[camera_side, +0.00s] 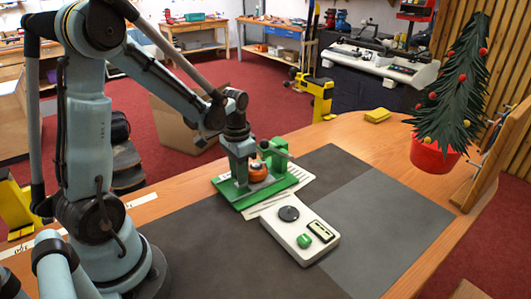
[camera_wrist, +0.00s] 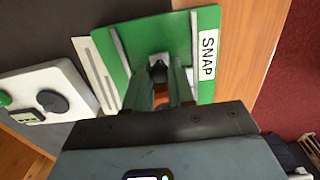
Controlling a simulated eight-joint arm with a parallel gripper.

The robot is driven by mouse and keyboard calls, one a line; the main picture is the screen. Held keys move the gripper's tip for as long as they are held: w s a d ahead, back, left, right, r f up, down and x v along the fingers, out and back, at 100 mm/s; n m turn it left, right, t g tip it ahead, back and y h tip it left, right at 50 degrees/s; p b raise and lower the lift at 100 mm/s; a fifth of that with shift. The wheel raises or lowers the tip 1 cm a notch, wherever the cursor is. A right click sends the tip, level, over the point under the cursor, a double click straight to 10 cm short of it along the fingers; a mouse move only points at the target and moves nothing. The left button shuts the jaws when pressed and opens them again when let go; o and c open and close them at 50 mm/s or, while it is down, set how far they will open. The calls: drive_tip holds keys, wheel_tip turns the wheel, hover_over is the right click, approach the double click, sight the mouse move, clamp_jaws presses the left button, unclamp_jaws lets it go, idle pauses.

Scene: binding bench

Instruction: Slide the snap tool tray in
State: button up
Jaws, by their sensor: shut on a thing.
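A green base (camera_wrist: 208,20) carries a white label reading SNAP (camera_wrist: 207,55) and two pale rails. In the side view the green base (camera_side: 228,190) lies on the far edge of the dark mat, with a green upright (camera_side: 272,155) and a dark lever on it. An orange round piece (camera_side: 257,175) with a dark top sits over the base. My gripper (camera_wrist: 160,92) points down at the base, its fingers shut with a bit of orange and a dark part showing between them. The wrist body hides the near part of the base, and I cannot tell how far the tray is in.
A small tree in a red pot (camera_side: 433,158) stands at the right. A yellow block (camera_side: 377,115) lies at the back. The mat's front is clear.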

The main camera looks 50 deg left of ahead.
drive_tip(key=o, duration=0.5)
drive_tip(key=shift+r, duration=0.1)
drive_tip(key=shift+r, duration=4.95)
